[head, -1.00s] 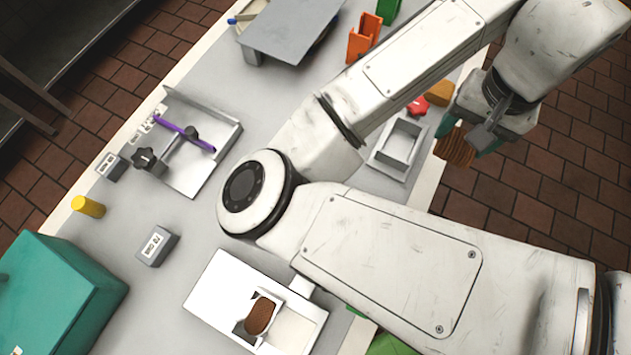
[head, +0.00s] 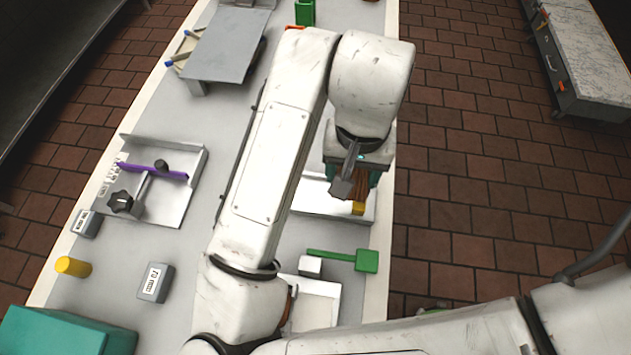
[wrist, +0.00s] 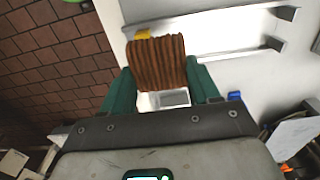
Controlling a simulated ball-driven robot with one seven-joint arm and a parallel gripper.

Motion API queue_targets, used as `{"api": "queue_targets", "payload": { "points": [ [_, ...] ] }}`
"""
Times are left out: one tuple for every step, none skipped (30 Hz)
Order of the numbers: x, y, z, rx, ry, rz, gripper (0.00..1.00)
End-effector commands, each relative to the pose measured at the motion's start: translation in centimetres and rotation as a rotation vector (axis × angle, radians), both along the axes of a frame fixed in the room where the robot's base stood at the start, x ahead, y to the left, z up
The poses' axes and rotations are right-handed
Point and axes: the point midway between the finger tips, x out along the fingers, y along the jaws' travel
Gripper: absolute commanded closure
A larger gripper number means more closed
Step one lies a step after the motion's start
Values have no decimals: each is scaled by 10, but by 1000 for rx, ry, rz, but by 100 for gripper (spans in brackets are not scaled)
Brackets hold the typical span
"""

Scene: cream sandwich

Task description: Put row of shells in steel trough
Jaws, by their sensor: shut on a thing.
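My gripper (head: 354,186) is shut on a brown, ridged row of shells (wrist: 157,62). The green fingers close on its two sides, and the row hangs between them. In the head view the row (head: 360,190) shows partly behind the dark finger mount. A pale metal piece with raised long walls, apparently the steel trough (head: 315,205), lies below at the table's right edge. It seems to be the pale railed surface in the wrist view (wrist: 230,52). The row appears above it; the gap cannot be judged. My arm hides part of the trough.
A yellow block (head: 358,208) shows just below the row. A green scraper-like tool (head: 366,260) lies nearer, beside a pale tray (head: 318,305) partly hidden by my arm. A jig with a purple bar (head: 150,170) stands left.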

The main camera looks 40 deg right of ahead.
Motion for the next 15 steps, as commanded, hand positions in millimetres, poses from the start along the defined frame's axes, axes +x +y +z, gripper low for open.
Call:
{"api": "queue_targets", "payload": {
  "points": [
    [11,6,-3,6,0,7,69],
    [15,7,-9,7,1,6,69],
    [21,9,-17,5,2,5,69],
    [25,11,-23,5,1,5,69],
    [29,12,-28,7,1,4,69],
    [34,13,-34,4,1,4,69],
    [37,15,-38,5,1,4,69],
    [40,16,-42,4,-1,3,69],
    [44,17,-47,5,0,3,69],
    [46,17,-49,4,-1,1,69],
    [48,17,-51,3,0,1,69],
    [49,18,-54,3,0,1,69],
    [50,18,-55,3,0,1,69],
    [51,18,-56,3,0,0,69],
    [52,19,-58,3,-2,0,69]
  ]
}}
